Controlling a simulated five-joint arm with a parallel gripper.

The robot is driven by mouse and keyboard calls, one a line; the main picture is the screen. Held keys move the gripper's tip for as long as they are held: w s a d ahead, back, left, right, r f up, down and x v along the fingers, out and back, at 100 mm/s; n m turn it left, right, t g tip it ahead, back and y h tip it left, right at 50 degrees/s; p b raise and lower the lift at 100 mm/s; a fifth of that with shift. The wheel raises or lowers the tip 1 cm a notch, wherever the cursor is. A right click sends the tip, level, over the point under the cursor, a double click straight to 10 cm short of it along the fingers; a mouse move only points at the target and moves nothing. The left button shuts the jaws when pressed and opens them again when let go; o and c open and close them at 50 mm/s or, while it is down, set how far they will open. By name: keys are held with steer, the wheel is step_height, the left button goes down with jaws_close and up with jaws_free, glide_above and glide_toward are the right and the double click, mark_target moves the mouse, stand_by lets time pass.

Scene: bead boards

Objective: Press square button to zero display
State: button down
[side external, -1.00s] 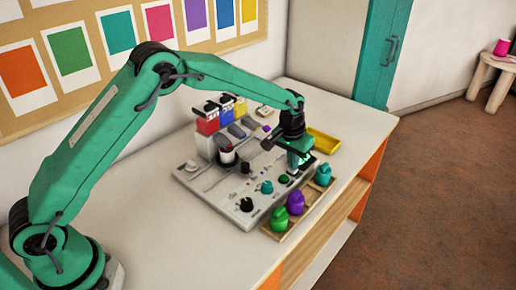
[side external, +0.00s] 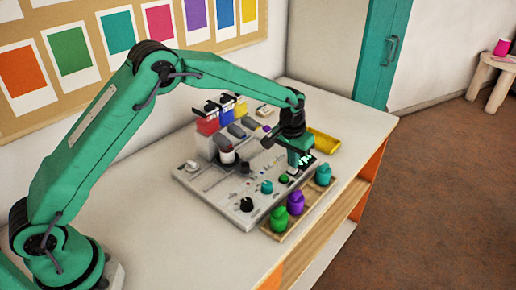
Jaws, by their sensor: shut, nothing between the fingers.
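The pale grey board (side external: 222,207) lies on the table with knobs and buttons on it. A dark display (side external: 307,159) with lit green marks shows just right of my gripper; its reading is too small and partly covered. My gripper (side external: 295,174) is shut and empty, pointing down over the board's right end, beside the display. Its tips are close to the board surface; I cannot tell whether they touch. I cannot make out the square button, which may be hidden behind the fingers. A round green button (side external: 284,179) shows just left of the tips.
A wooden tray (side external: 305,207) with green, purple and teal jars runs along the board's front edge. Red, yellow and blue containers (side external: 207,126) stand at the back. A yellow tray (side external: 324,141) lies behind my gripper. The table's left front is clear.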

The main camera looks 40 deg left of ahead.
mark_target(291, 169)
steer(key=shift+r, duration=2.9)
steer(key=s+a+r+t, duration=0.1)
steer(key=s+a+r, duration=0.3)
steer(key=s+r, duration=0.4)
steer(key=s+a+r+t, duration=0.1)
steer(key=s+a+r, duration=0.4)
steer(key=s+r, duration=0.3)
steer(key=s+a+t, duration=0.1)
steer(key=s+a, duration=0.1)
steer(key=s, duration=0.8)
steer(key=s+a+f+t, duration=0.1)
steer(key=s+a, duration=0.1)
steer(key=s, duration=0.8)
steer(key=shift+f, duration=0.3)
